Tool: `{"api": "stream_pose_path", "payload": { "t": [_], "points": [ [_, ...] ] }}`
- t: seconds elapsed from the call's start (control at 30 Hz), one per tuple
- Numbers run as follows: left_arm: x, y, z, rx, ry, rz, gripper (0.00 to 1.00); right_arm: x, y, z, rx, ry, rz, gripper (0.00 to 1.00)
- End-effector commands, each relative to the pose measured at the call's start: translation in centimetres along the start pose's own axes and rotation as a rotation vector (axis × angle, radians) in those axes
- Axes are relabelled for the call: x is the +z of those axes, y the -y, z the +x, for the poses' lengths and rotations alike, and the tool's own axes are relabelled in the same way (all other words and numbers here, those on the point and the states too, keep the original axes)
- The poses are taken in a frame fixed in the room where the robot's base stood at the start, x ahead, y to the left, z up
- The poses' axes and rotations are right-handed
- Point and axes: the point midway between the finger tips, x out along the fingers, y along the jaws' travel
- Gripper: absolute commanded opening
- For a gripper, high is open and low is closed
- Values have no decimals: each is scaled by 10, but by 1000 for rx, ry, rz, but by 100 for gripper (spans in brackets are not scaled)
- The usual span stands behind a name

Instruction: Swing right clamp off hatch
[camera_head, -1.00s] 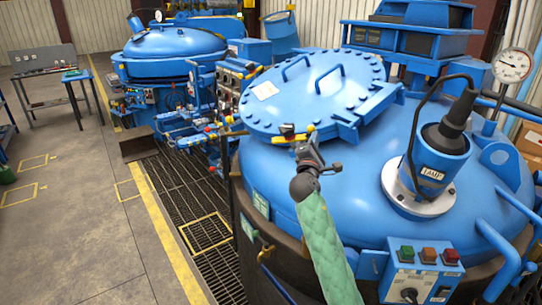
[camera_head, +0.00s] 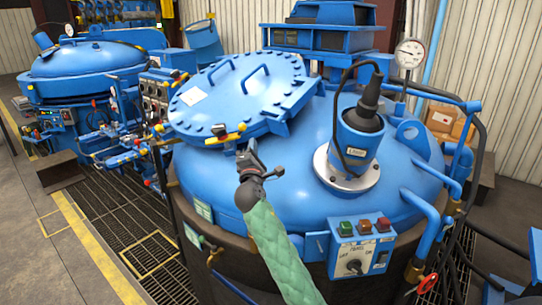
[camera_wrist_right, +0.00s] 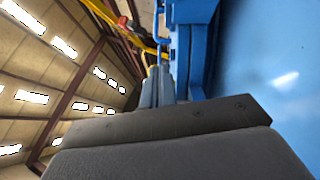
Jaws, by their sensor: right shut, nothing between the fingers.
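The round blue hatch (camera_head: 262,88) lies closed on the domed blue furnace lid (camera_head: 300,150) in the head view. A yellow clamp (camera_head: 229,136) with a dark and red part sits at the hatch's front edge. A second yellow clamp (camera_head: 184,78) shows at its left edge. My right gripper (camera_head: 246,153), on the green-sleeved arm, is just below and right of the front clamp, shut and empty. The wrist view shows its closed fingers (camera_wrist_right: 158,86) pointing toward yellow and red clamp parts (camera_wrist_right: 143,38). Contact cannot be told. My left gripper is not in view.
A lamp unit (camera_head: 358,137) and a pressure gauge (camera_head: 410,53) rise from the lid at right. A button box (camera_head: 362,248) is mounted at the front. Blue pipes (camera_head: 428,215) run down the right side. A second furnace (camera_head: 85,60) stands at left.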

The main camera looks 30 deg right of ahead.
Motion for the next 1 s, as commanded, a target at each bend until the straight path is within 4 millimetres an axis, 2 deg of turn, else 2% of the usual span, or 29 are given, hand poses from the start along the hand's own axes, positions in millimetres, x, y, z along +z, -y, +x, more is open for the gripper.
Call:
{"api": "stream_pose_path", "payload": {
  "t": [0.3,0.5,1.0],
  "points": [
    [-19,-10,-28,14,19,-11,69,44,12,-21,2,0,-1,0],
    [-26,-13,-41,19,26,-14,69,60,15,-27,1,-1,0,0],
    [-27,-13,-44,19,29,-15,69,63,15,-28,0,-1,0,0]
  ]
}}
